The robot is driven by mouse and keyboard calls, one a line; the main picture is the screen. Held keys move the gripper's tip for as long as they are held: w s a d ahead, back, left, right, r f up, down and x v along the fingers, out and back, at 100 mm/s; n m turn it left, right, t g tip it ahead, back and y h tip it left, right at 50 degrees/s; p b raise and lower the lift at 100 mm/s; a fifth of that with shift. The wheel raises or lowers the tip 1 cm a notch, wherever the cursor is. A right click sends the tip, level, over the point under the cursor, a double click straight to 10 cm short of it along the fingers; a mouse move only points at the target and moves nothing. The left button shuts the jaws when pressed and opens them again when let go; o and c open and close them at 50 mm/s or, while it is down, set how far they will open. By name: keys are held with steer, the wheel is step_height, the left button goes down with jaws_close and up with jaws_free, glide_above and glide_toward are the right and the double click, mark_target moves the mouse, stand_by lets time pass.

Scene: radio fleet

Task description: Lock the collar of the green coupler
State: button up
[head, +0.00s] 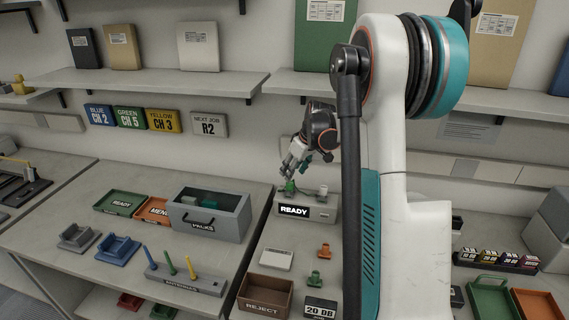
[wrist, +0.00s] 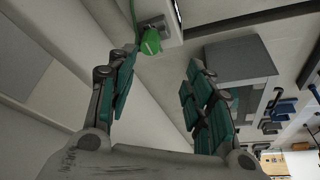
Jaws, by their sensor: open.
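The green coupler (head: 290,187) sits at the left end of the grey unit with the READY display (head: 307,207), on the bench by the wall. In the wrist view the green coupler (wrist: 150,42) is at the top, against the pale unit's fitting, just beyond my fingertips. My gripper (head: 299,158) is right above the coupler, fingers pointing down. In the wrist view my gripper (wrist: 158,65) is open, with nothing between its teal-padded fingers. I cannot tell how the collar is turned.
A second fitting (head: 323,189) stands on the unit's right end. Two orange pieces (head: 325,250) lie in front, with a REJECT bin (head: 264,296) and 20 DB block (head: 320,307) nearer. The PALKS-like labelled grey box (head: 209,214) stands left. A shelf (head: 290,84) runs above.

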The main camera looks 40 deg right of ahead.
mark_target(290, 183)
steer(key=x, duration=0.2)
steer(key=d+b+x, duration=0.1)
steer(key=x, duration=0.2)
steer(key=b+x, duration=0.1)
steer(key=x, duration=0.2)
steer(key=shift+w+d+f, duration=0.1)
steer(key=shift+d+f, duration=0.1)
steer(key=shift+d, duration=0.05)
jaws_close()
